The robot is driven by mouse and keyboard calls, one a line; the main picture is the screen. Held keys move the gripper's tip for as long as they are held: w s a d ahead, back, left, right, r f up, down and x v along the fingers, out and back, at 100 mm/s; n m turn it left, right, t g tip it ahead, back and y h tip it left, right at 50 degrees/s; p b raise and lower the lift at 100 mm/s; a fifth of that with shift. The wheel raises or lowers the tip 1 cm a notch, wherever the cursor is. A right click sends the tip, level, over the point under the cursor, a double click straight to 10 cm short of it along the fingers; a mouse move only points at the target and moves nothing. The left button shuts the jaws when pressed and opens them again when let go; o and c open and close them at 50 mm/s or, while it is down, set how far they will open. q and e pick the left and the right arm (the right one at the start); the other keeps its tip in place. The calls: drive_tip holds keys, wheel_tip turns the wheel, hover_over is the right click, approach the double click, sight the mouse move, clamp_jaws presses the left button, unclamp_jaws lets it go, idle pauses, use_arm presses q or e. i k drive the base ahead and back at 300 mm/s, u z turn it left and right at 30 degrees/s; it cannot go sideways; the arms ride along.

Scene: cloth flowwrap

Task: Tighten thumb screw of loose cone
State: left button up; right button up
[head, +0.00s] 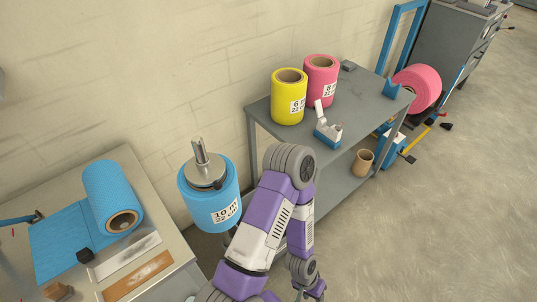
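A blue roll (210,204) labelled 10 m stands upright on a metal spindle (199,150). A grey metal cone (205,173) sits around the spindle at the top of the roll.
A grey shelf table (362,92) holds a yellow roll (288,100), a pink roll (321,80) and a tape dispenser (327,129). A bench (176,244) at left holds another blue roll (108,192). A pink roll (420,90) stands beyond the table. Floor at right is clear.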

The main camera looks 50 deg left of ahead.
sight(217, 186)
drive_tip(key=i, duration=2.65)
drive_tip(key=u, duration=4.65)
